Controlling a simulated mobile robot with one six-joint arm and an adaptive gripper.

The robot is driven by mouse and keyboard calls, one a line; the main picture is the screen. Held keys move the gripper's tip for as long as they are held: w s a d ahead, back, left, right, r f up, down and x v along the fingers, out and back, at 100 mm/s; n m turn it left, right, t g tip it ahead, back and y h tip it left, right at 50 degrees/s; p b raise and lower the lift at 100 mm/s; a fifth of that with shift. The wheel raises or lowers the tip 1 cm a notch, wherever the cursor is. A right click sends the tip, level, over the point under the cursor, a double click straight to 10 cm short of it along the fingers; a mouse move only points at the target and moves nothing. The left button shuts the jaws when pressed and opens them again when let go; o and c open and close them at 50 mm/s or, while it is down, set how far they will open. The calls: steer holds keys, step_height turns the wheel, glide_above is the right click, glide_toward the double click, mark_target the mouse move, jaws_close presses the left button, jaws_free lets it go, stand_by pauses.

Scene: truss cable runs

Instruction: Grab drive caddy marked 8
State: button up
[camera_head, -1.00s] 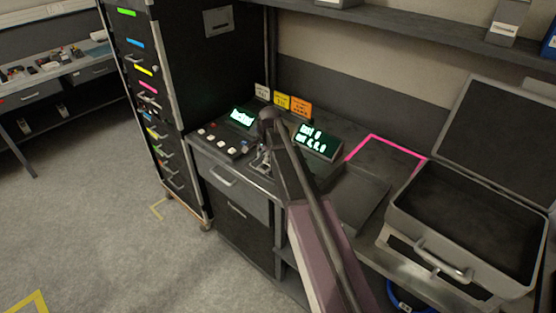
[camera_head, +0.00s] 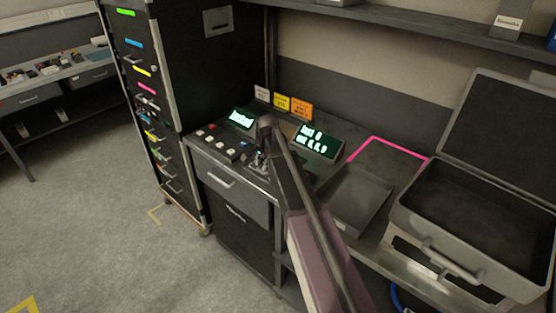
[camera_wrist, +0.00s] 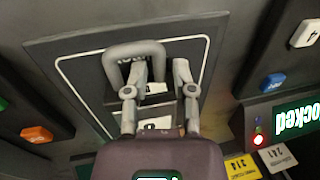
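In the wrist view a dark drive caddy (camera_wrist: 172,53) with a thick U-shaped handle (camera_wrist: 134,48) sits inside a white-outlined panel. Small white labels (camera_wrist: 156,88) show between my fingers. A lower label (camera_wrist: 152,124) has a mark that may be an 8, but it is partly hidden. My gripper (camera_wrist: 159,68) is open and empty. Its left finger appears within the handle loop and its right finger outside, with one handle leg between them; contact cannot be told. In the head view my gripper (camera_head: 259,163) is low over the bench beside the button panel.
A lit "locked" display (camera_wrist: 294,117) and buttons flank the panel. The bench holds a second display (camera_head: 317,142), a grey tray (camera_head: 352,197) and an open case (camera_head: 480,228). A tall drawer cabinet (camera_head: 190,90) stands left. A shelf (camera_head: 420,27) runs above.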

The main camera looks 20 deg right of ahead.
jaws_close()
steer(key=shift+r, duration=0.15)
stand_by(0.4)
step_height(320, 180, up, 3)
steer(key=p, duration=0.3)
steer(key=shift+r+p, duration=0.2)
steer(key=shift+p, duration=0.15)
steer(key=s+a+r+p, duration=0.1)
steer(key=s+a, duration=0.2)
steer(key=s, duration=1.2)
steer(key=shift+s+r, duration=0.15)
steer(key=shift+s, duration=0.2)
